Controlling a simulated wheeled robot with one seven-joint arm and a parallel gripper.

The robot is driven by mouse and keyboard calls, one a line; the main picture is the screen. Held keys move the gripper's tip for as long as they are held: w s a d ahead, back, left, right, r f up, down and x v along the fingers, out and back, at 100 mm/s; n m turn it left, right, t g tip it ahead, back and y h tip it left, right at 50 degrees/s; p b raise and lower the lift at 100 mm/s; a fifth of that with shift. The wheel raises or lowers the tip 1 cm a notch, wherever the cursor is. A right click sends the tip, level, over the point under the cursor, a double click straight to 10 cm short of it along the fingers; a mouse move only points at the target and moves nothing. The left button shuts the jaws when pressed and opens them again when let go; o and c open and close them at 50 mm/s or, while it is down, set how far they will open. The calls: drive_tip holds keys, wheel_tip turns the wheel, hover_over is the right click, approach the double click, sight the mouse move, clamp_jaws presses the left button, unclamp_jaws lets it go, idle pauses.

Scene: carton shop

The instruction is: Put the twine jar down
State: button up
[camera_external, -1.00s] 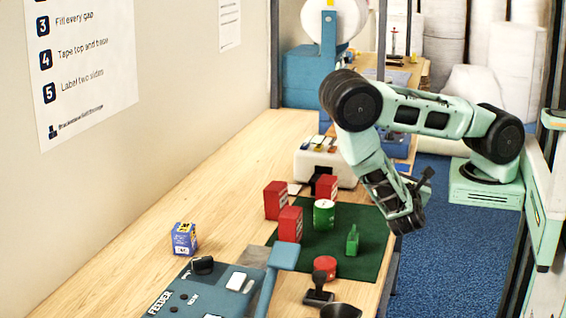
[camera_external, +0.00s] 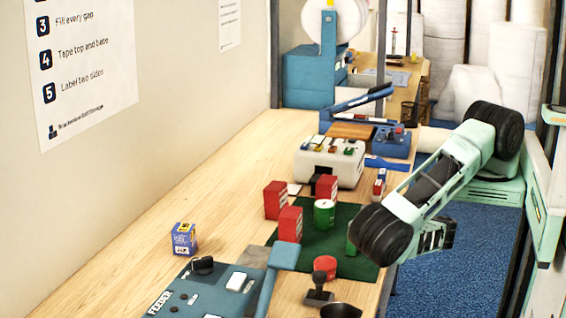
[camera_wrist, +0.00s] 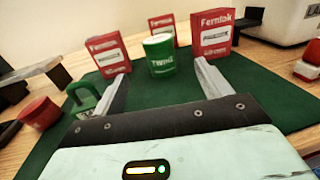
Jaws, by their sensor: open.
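The twine jar (camera_external: 324,213), a green can with a white top and a "TWINE" label, stands upright on the dark green mat (camera_external: 336,250). In the wrist view the jar (camera_wrist: 160,56) stands beyond my fingertips, in line with the gap between them. My gripper (camera_wrist: 162,75) is open and empty, its two pale fingers apart and not touching the jar. In the external view my gripper (camera_external: 437,238) is low beside the mat's right edge, its fingers mostly hidden by my wrist.
Three red boxes stand around the jar: left (camera_external: 276,200), front (camera_external: 289,224) and behind (camera_external: 327,186). A green padlock-shaped piece (camera_wrist: 82,100) and a red round tin (camera_wrist: 40,112) are near my left finger. A stamp (camera_external: 318,290) and blue feeder (camera_external: 215,290) are nearer the camera.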

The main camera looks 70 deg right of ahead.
sight(319, 208)
drive_tip(key=w, duration=0.2)
drive_tip(key=w+p, duration=0.1)
drive_tip(key=w, duration=0.2)
drive_tip(key=w+d+p, duration=0.1)
drive_tip(key=w, duration=0.2)
drive_tip(key=shift+d+r, duration=0.1)
drive_tip(key=w, duration=0.1)
drive_tip(key=w+p, duration=0.2)
drive_tip(key=w, duration=0.1)
drive_tip(key=shift+d, duration=0.25)
drive_tip(key=shift+w+d, duration=0.1)
drive_tip(key=shift+w, duration=0.5)
drive_tip(key=c, duration=1.2)
